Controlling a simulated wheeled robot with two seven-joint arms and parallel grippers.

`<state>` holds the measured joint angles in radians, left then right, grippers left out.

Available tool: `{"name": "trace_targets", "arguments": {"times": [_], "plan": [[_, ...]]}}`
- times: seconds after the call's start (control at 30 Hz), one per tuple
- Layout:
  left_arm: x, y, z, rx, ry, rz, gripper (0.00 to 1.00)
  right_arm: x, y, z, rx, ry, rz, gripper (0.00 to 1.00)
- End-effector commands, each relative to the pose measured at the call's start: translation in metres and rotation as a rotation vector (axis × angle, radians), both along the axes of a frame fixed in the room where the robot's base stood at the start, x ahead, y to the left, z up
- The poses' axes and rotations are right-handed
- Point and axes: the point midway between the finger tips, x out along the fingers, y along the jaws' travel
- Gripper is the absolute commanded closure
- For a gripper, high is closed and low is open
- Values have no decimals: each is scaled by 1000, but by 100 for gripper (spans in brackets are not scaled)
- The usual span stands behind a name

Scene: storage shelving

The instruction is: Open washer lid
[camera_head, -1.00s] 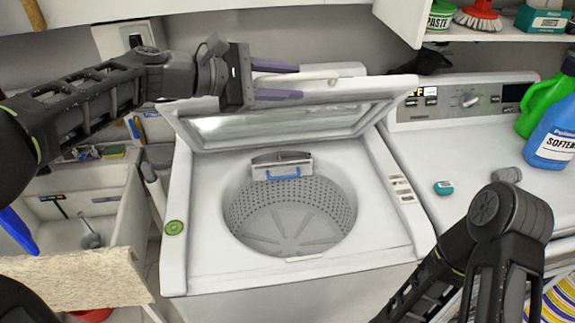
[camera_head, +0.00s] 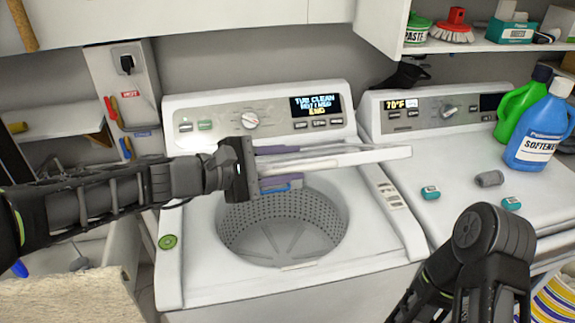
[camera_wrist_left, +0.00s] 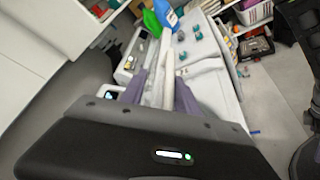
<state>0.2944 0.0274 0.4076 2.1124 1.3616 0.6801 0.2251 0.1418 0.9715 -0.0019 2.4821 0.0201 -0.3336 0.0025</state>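The washer (camera_head: 300,277) stands in the middle of the head view, its drum showing under the raised lid. The white lid (camera_head: 385,154) is seen nearly edge-on, partly raised over the rear of the opening. My left gripper (camera_head: 300,166) comes in from the left, its two purple fingers apart, above and below the lid's edge. The lid lies between the fingers; whether either touches it I cannot tell. The wrist view shows the fingers of the left gripper (camera_wrist_left: 162,92) with pale lid parts between them. Only an arm link of my right arm shows; its gripper is out of view.
The washer's control panel (camera_head: 250,118) is behind the lid. To the right, another machine (camera_head: 450,170) carries a blue softener bottle (camera_head: 540,130), a green bottle (camera_head: 515,106) and small items. A shelf (camera_head: 480,45) hangs above it. A sink (camera_head: 122,240) is at the left.

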Motion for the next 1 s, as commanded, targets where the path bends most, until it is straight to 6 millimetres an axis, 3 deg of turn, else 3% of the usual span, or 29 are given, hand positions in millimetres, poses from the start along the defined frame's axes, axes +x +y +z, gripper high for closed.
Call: {"name": "trace_targets", "arguments": {"times": [0.37,1.0], "plan": [[-1,6,3,1,-1,3,65,0,0,3,0,0,0,0],[-19,47,21,1,-1,3,65,0,0,18,0,0,0,0]]}}
